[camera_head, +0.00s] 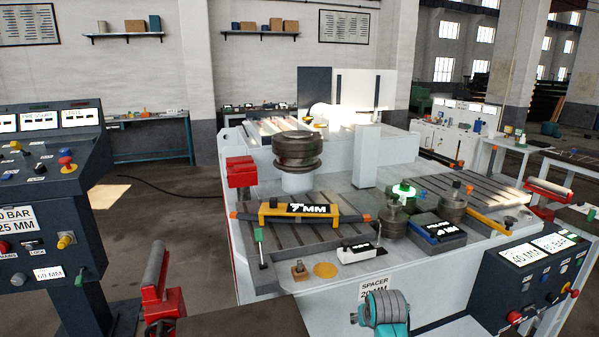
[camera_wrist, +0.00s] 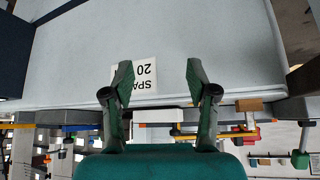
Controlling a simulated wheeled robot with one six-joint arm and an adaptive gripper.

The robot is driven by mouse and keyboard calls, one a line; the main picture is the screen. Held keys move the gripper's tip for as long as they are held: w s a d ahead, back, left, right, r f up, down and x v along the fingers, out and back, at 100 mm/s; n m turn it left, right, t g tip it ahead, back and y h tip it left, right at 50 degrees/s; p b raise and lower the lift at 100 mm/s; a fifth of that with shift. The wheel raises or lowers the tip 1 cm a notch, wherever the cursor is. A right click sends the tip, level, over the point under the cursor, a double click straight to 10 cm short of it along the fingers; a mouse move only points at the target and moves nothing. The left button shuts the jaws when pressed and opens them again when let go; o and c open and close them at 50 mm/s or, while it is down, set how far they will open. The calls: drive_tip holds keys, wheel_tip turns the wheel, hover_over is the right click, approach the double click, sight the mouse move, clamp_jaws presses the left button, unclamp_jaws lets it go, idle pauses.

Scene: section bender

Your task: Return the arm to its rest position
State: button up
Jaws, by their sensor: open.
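My gripper (camera_wrist: 158,80) shows in the wrist view with its two dark green fingers spread apart and nothing between them. Behind the fingers is the pale grey side of the machine, with a white label (camera_wrist: 140,80) reading "SPA... 20", partly covered by the left finger. In the head view, a grey and teal part of my arm (camera_head: 385,310) shows at the bottom, in front of the bender. The fingers cannot be made out in the head view. The section bender (camera_head: 265,262) has a large stacked roller (camera_head: 297,150) and smaller rollers (camera_head: 393,221) on its bed.
A dark bar with a yellow gauge (camera_head: 300,211) lies across the bed. A control console (camera_head: 50,190) stands at left, and a dark panel (camera_head: 540,275) at right front. A red roller stand (camera_head: 160,295) is at lower left. Open floor (camera_head: 150,235) lies between console and bender.

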drive_tip(key=s+f+t, duration=0.1)
drive_tip(key=s+f, duration=0.7)
drive_tip(key=s, duration=0.4)
drive_tip(key=s+f+t, duration=0.2)
drive_tip(key=s+f, duration=0.6)
drive_tip(key=s, duration=0.3)
drive_tip(key=s+r+t, duration=0.1)
drive_tip(key=s+t, duration=0.1)
drive_tip(key=s, duration=1.5)
drive_tip(key=s+r+t, duration=0.2)
drive_tip(key=s+r, duration=1.6)
drive_tip(key=s, duration=0.3)
drive_tip(key=shift+r+t, duration=0.25)
drive_tip(key=shift+t, duration=0.15)
drive_tip(key=shift+w+a, duration=0.1)
